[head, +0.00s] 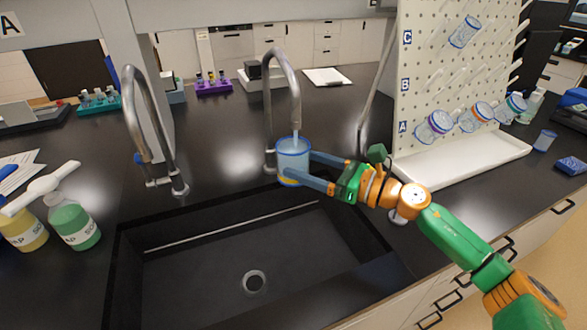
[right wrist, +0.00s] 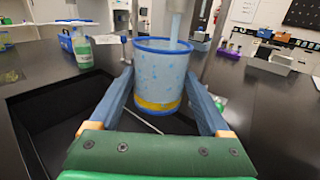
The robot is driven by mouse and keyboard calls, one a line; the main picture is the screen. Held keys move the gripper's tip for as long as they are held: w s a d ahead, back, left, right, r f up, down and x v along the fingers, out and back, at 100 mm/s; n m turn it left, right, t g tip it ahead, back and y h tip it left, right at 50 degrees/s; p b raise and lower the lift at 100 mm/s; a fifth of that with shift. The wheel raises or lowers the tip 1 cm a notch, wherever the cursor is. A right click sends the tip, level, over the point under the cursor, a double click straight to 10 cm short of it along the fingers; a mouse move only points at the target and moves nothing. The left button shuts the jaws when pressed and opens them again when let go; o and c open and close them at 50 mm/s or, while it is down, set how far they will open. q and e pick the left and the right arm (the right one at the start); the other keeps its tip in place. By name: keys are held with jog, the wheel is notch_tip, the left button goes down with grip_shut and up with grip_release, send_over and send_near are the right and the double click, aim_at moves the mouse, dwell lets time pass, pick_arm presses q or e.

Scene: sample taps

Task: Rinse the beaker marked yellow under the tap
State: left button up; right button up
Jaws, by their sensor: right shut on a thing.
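The beaker marked yellow (head: 293,162) is clear with a blue rim and a yellow band low on its wall. It is upright under the spout of the right tap (head: 284,62). A pale stream runs from the spout into its mouth, and droplets show on its wall. My right gripper (head: 296,168) is shut on the beaker, one finger on each side. The right wrist view shows the beaker (right wrist: 160,78) between the fingers, with the yellow band (right wrist: 158,105) near its base. My left gripper is not in view.
The black sink (head: 200,275) lies below and in front. A second tap (head: 135,110) stands at left, beside soap bottles (head: 75,225). At right, a pegboard rack (head: 430,75) holds several beakers above a white tray (head: 470,160). A small blue-rimmed beaker (head: 544,140) stands farther right.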

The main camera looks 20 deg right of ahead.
jog(key=s+a+r+p, duration=0.3)
jog(key=s+a+p, duration=0.6)
jog(key=s, duration=0.1)
jog(key=shift+s+a+p, duration=0.25)
jog(key=shift+a+p, duration=0.05)
jog(key=shift+a, duration=0.05)
dwell(0.5)
